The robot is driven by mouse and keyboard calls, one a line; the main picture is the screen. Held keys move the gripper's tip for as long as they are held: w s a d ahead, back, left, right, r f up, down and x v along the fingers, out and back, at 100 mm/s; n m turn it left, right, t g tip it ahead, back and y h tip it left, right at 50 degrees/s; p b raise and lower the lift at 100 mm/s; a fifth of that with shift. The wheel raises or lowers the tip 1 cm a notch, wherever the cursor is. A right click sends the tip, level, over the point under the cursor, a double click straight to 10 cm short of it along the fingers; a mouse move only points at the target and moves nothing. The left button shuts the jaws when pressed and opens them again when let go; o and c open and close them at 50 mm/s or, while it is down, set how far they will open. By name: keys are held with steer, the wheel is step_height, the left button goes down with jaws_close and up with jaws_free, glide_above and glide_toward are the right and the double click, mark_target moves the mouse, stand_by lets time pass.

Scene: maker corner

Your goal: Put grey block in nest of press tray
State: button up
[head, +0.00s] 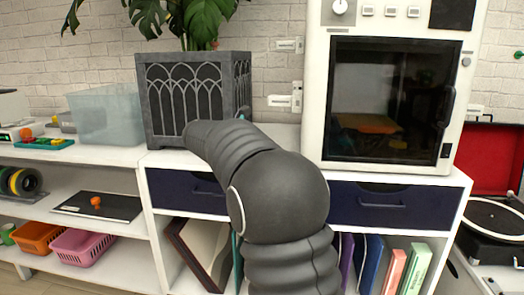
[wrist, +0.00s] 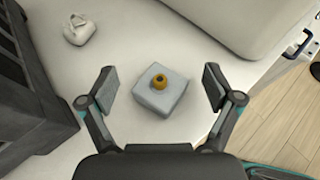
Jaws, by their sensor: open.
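The grey block (wrist: 160,92) sits on the white cabinet top, with a round amber knob (wrist: 159,81) on its upper face. In the wrist view my gripper (wrist: 160,86) is open, its two fingers spread left and right of the block with clear gaps on both sides. It holds nothing. In the head view my own arm hides the block and most of the gripper. I cannot pick out the press tray for certain; a green tray (head: 46,143) with coloured pieces lies on the left shelf top.
A dark planter (head: 196,95) stands left of the block, and a white windowed machine (head: 313,90) stands right. A small white object (wrist: 82,32) lies beyond the block.

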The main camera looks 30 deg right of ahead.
steer(key=shift+f+b, duration=0.25)
steer(key=shift+b, duration=0.45)
steer(key=p+v, duration=0.1)
steer(key=v, duration=1.3)
steer(key=shift+r+p, duration=0.2)
steer(key=shift+p, duration=0.15)
steer(key=shift+s+d, duration=0.1)
steer(key=shift+d, duration=0.05)
